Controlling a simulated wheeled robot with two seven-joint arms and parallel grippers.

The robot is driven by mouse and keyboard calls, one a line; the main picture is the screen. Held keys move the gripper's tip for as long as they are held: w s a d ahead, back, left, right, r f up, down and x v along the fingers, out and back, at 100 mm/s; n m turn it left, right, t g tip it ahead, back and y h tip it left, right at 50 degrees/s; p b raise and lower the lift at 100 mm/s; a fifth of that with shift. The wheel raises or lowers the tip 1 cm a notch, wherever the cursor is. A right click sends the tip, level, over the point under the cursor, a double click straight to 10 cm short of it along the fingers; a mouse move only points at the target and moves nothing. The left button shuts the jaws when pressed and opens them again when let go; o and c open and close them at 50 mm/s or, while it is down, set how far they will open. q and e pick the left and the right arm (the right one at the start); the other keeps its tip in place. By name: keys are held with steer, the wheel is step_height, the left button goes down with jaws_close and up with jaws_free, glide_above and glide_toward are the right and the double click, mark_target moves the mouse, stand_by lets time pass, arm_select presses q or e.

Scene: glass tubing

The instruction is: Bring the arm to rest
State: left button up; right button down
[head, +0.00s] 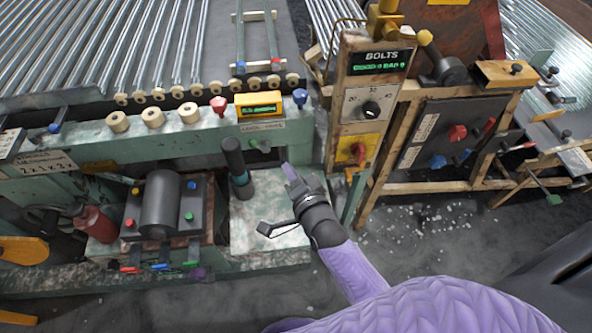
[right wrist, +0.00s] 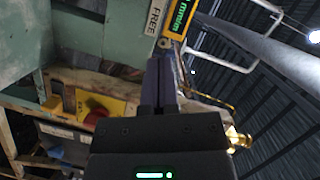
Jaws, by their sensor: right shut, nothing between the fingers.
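My right gripper (head: 288,174) is in the middle of the head view, its purple arm coming in from the lower right. It is over the pale green machine (head: 280,205), near a dark upright handle (head: 235,160). In the right wrist view the right gripper (right wrist: 160,62) has its two dark fingers together with nothing between them. The fingertips appear just under a yellow box with a green display (right wrist: 180,12) and a "FREE" label; I cannot tell whether they touch anything. My left gripper does not show in either view.
Glass tubes (head: 130,45) lie on the machine's upper bed. Knobs line its front, including a red one (head: 218,105) and a blue one (head: 300,97). A wooden "BOLTS" panel (head: 375,100) stands right of the gripper. White fragments lie on the floor (head: 425,225).

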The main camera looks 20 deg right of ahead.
steer(key=shift+s+r, duration=0.1)
steer(key=shift+s, duration=0.75)
